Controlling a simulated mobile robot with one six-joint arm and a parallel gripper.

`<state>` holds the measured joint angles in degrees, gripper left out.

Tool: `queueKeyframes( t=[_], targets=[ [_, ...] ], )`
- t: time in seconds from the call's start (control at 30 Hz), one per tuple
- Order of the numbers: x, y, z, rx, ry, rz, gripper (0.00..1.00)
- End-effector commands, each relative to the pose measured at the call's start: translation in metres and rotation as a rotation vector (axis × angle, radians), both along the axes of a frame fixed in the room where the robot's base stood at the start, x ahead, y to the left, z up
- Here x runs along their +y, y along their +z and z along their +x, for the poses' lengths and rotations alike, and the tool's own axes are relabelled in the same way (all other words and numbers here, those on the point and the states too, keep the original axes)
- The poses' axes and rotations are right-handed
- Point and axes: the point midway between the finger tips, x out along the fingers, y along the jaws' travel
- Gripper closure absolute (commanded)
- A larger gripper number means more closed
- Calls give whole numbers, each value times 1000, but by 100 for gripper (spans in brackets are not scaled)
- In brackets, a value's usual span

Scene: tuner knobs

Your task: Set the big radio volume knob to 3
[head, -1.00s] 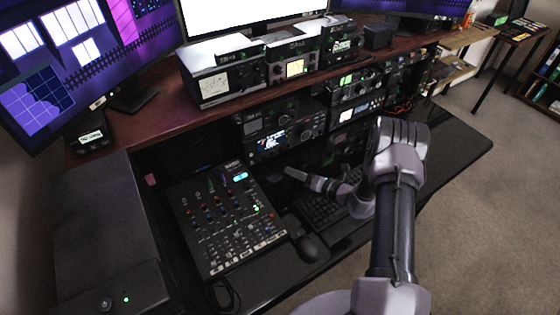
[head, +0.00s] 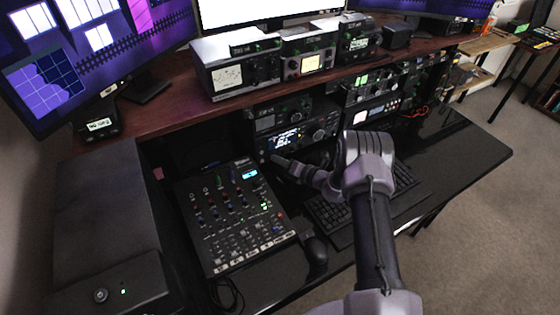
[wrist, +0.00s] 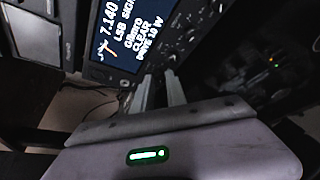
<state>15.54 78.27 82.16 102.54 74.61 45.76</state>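The big radio with the lit display (head: 287,139) sits in the lower shelf under the desk's raised top. In the wrist view its display (wrist: 122,32) shows "7.140", "LSB" and "CLEAR", rotated in the picture. Several dark knobs (wrist: 190,32) sit beside the display; I cannot tell which is the volume knob, and no scale mark is readable. My gripper (head: 278,160) is just in front of the radio's lower edge. In the wrist view its two fingers (wrist: 160,80) point at the radio's lower part, a narrow gap between them, with nothing seen held. Contact with a knob cannot be told.
A mixer (head: 232,215) lies left of my gripper on the black desk. A keyboard (head: 330,215) lies under my arm, and a mouse (head: 316,252) lies between them. More radios (head: 245,70) stand on the wooden shelf (head: 160,118) above. The desk's right end (head: 460,150) is clear.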

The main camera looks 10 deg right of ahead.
Motion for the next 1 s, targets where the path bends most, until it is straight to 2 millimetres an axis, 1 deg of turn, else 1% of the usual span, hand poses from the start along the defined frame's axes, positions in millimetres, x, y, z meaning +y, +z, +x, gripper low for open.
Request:
queueKeyframes(
  t=[0.03,0.07,0.27,0.33,0.4,0.53,0.63,0.83,0.87,0.9,0.97,1.0],
  targets=[
    [0,0,0,0,0,0,94],
    [0,0,0,0,0,0,100],
    [-1,-2,0,3,0,14,100],
    [-2,-7,1,24,-1,85,100],
    [-3,-10,1,59,-2,192,100],
    [-2,-8,1,111,-1,352,100],
    [-2,-5,1,127,0,394,100],
    [-2,-3,1,127,-1,393,100],
    [-2,-3,1,127,-1,393,83],
    [-2,-3,1,127,-1,393,75],
    [-2,-3,1,127,-1,393,63],
    [-2,-3,1,127,-1,393,63]
  ],
)
